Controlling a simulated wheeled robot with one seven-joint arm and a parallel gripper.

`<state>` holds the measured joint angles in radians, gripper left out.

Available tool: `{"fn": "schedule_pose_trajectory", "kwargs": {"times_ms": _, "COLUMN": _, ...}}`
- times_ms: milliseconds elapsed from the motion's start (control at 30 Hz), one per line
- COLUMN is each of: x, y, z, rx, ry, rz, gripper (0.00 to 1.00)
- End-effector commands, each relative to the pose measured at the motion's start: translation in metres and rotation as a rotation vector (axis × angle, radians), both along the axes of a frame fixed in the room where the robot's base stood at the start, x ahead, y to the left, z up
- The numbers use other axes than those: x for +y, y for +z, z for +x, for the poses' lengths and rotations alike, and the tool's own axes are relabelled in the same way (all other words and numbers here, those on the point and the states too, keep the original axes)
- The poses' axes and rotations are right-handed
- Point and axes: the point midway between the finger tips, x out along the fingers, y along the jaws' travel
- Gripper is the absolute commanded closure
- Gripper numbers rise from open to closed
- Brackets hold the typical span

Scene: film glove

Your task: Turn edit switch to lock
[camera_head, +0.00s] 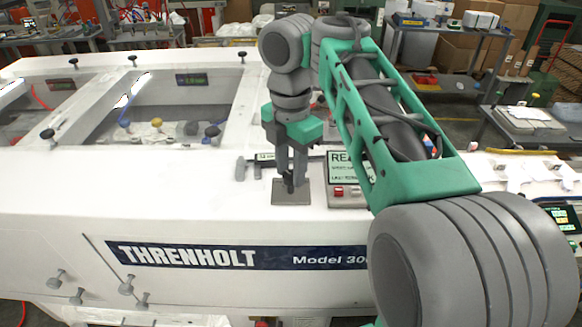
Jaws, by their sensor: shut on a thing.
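My gripper (290,181) points straight down at a small square grey plate (281,198) on the white top of the THRENHOLT machine. Its fingers are shut on a small dark switch knob on that plate. The fingers hide most of the knob, so I cannot tell which way it is turned. No edit or lock lettering is readable on the plate.
A panel with a pale display (339,166) and red buttons (338,191) stands just right of the gripper, partly behind my arm. A grey handle (241,168) is to the left.

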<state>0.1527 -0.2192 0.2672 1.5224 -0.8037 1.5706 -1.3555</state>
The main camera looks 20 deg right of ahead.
Motion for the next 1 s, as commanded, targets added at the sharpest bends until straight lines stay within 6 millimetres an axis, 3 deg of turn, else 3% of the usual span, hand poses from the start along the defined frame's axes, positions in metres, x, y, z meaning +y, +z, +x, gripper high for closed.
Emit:
{"fn": "schedule_pose_trajectory", "kwargs": {"times_ms": 633, "x": -0.0001, "y": -0.0011, "z": -0.0004, "rx": 0.003, "ry": 0.052, "rz": 0.0, "gripper": 1.0}}
{"fn": "schedule_pose_trajectory", "kwargs": {"times_ms": 667, "x": -0.0001, "y": -0.0012, "z": -0.0004, "rx": 0.003, "ry": 0.052, "rz": 0.0, "gripper": 0.65}}
{"fn": "schedule_pose_trajectory", "kwargs": {"times_ms": 900, "x": 0.0, "y": -0.0006, "z": -0.0002, "rx": 0.001, "ry": 0.051, "rz": 0.0, "gripper": 0.46}}
{"fn": "schedule_pose_trajectory", "kwargs": {"times_ms": 1000, "x": 0.0, "y": -0.0004, "z": -0.0002, "rx": 0.001, "ry": 0.051, "rz": 0.0, "gripper": 0.46}}
